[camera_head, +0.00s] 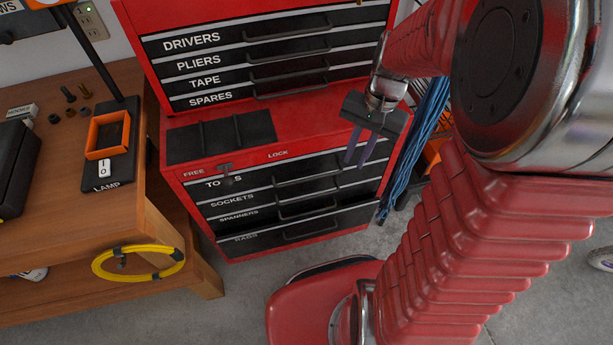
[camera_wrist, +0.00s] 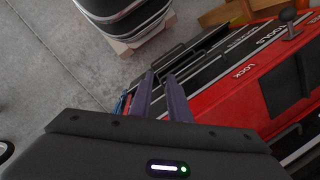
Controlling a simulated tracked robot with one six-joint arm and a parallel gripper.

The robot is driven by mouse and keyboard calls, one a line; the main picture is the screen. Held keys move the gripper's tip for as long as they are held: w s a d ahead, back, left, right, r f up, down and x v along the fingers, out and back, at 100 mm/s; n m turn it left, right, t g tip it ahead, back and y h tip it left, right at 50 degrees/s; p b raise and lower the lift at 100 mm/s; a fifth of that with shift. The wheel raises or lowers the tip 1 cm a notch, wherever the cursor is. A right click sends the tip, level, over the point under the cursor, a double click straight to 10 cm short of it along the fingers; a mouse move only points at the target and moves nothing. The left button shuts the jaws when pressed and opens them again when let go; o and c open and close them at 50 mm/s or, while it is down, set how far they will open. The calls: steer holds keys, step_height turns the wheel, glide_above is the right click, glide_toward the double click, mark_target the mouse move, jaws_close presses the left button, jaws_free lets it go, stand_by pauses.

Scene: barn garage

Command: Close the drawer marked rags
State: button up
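The drawer marked RAGS (camera_head: 262,240) is the lowest one in the lower red tool chest (camera_head: 185,190). Its black front and label are dim, with a dark band above it; how far it stands out is hard to tell. TOOLS, SOCKETS and SPANNERS drawers (camera_head: 235,203) lie above it. My gripper (camera_head: 355,164) is in front of the chest's right part, above the RAGS drawer, with its two purple fingers pointing down. The fingers are apart with nothing between them. In the wrist view, my gripper (camera_wrist: 160,76) shows beside the drawer fronts and handles.
A small lever (camera_head: 226,173) stands between FREE and LOCK; its knob shows in the wrist view (camera_wrist: 288,15). The upper chest (camera_head: 150,60) stands behind. A wooden bench (camera_head: 120,215) with a yellow cable coil (camera_head: 100,266) is at left. Blue cords (camera_head: 420,130) hang at right.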

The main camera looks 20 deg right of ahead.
steer(key=d+f+m+g+y, duration=0.25)
steer(key=d+f+m, duration=0.25)
steer(key=f, duration=0.8)
steer(key=m+t+y, duration=0.8)
steer(key=m+y, duration=0.2)
steer(key=m, duration=2.3)
glide_toward(315, 232)
steer(key=f+v, duration=0.1)
steer(key=v, duration=0.3)
steer(key=shift+a+r, duration=0.15)
steer(key=shift+a, duration=0.1)
steer(key=x, duration=1.3)
steer(key=shift+w+a, duration=0.15)
steer(key=shift+a, duration=0.1)
steer(key=shift+c, duration=0.2)
jaws_close()
